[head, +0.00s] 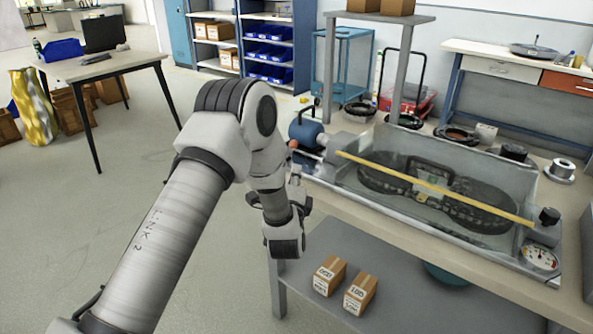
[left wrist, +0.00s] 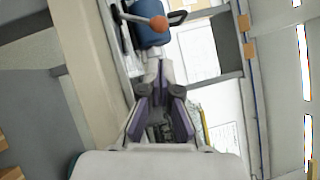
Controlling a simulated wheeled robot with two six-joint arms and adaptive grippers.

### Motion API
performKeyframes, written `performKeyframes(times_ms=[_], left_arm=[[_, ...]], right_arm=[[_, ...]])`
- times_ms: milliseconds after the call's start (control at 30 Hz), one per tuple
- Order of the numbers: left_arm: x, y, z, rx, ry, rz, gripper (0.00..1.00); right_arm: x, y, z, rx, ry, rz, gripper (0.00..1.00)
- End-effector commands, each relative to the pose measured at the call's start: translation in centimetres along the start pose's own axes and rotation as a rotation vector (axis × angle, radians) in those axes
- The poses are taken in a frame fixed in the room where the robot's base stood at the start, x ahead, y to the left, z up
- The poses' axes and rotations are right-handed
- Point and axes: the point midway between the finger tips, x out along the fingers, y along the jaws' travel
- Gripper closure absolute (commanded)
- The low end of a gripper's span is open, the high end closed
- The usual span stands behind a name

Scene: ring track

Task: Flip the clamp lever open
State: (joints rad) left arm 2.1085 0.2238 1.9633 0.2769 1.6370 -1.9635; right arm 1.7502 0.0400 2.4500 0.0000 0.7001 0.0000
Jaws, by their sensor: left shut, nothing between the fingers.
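The clamp lever has an orange ball knob (head: 293,144) beside the blue cylinder (head: 306,132) at the left end of the bench-top tray. My left gripper (head: 297,172) is partly hidden behind my own wrist in the head view, just below the knob. In the left wrist view my left gripper (left wrist: 160,68) is shut and empty, its tips pointing toward the knob with a gap between. My right gripper is not in view.
A clear-walled tray (head: 440,238) holds a dark ring track (head: 480,212) under a yellow bar (head: 430,187). A gauge (head: 540,257) sits at its right end. Two cartons (head: 329,275) stand on the lower shelf.

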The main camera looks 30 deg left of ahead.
Motion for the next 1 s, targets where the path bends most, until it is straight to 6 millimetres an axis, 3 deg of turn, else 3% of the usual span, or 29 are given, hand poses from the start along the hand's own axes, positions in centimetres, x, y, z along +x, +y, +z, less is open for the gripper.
performKeyframes(times_ms=[200,400,1000], left_arm=[[4.5,0.0,0.1,-0.002,-0.003,-0.002,1.00],[7.2,0.0,0.0,0.000,0.000,-0.001,1.00],[7.8,-0.3,0.2,-0.016,0.000,0.012,1.00]], right_arm=[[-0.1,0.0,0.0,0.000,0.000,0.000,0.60],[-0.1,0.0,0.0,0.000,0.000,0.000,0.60],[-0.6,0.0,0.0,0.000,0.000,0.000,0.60]])
